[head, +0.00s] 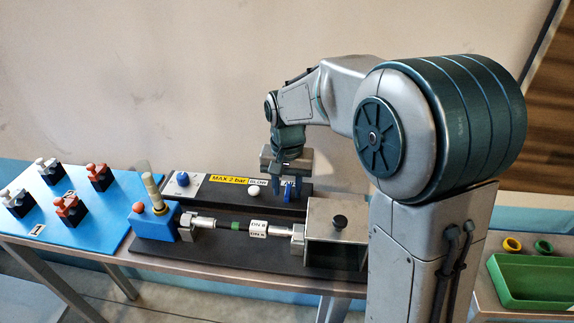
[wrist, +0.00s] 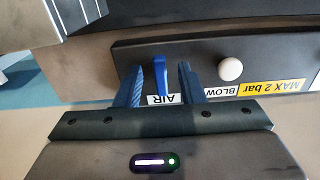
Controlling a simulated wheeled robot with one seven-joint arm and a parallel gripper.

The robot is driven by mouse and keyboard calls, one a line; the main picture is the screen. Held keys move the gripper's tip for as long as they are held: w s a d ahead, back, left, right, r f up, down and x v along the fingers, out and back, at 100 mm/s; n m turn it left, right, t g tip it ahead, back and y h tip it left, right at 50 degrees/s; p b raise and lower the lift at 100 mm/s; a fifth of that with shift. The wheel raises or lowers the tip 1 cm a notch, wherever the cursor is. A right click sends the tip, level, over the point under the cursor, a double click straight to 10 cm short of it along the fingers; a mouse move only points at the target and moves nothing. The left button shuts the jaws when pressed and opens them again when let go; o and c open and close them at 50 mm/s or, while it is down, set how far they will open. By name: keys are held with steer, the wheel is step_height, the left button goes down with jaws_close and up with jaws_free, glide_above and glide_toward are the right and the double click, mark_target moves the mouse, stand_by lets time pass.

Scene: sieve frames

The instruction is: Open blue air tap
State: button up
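The blue air tap (wrist: 160,80) is a small blue lever on the dark panel, beside the AIR label (wrist: 162,99). It also shows in the head view (head: 287,193), low beside my gripper. In the wrist view my gripper (wrist: 160,84) is open, with one blue finger on each side of the lever. A gap shows on both sides, so the fingers do not appear to touch it. In the head view my gripper (head: 281,184) points down over the right end of the panel, and its far finger is hard to make out.
A white knob (wrist: 230,69) sits on the same panel by the BLOW label. In front lies a pipe assembly (head: 247,227) between a blue block (head: 152,222) and a metal box (head: 335,232). A blue board (head: 70,207) with several clamps is at left, a green tray (head: 530,282) at right.

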mark_target(287, 195)
step_height(287, 195, up, 13)
steer(key=shift+f+p, duration=0.15)
steer(key=shift+p, duration=0.25)
